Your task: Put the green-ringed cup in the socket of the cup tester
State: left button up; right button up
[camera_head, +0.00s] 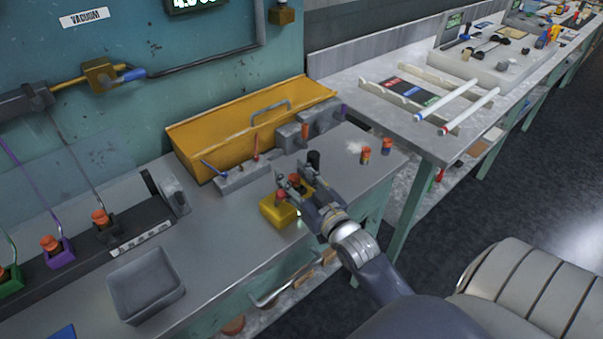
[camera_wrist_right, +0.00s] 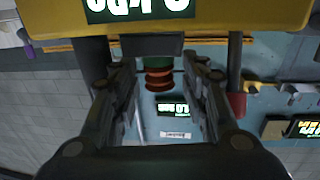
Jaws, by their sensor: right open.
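The yellow cup tester (camera_head: 276,213) stands near the front edge of the grey bench. Its body and lit display fill the top of the upside-down right wrist view (camera_wrist_right: 215,22). My right gripper (camera_head: 288,184) is open over the tester. A cup with orange rings and a green ring (camera_wrist_right: 158,74) is between its spread fingers in the wrist view. It shows as a small orange shape (camera_head: 295,180) in the head view. Its base is hidden behind a dark block, so I cannot tell if it is seated. My left gripper is out of view.
Two orange cups (camera_head: 365,155) (camera_head: 387,146) stand to the right. A yellow bin (camera_head: 215,135) and grey blocks stand behind. A grey tray (camera_head: 146,286) and several colored holders are left. Bench between tray and tester is clear.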

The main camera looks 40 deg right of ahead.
jog(key=s+b, duration=0.2)
jog(key=s, duration=1)
jog(key=shift+a, duration=0.4)
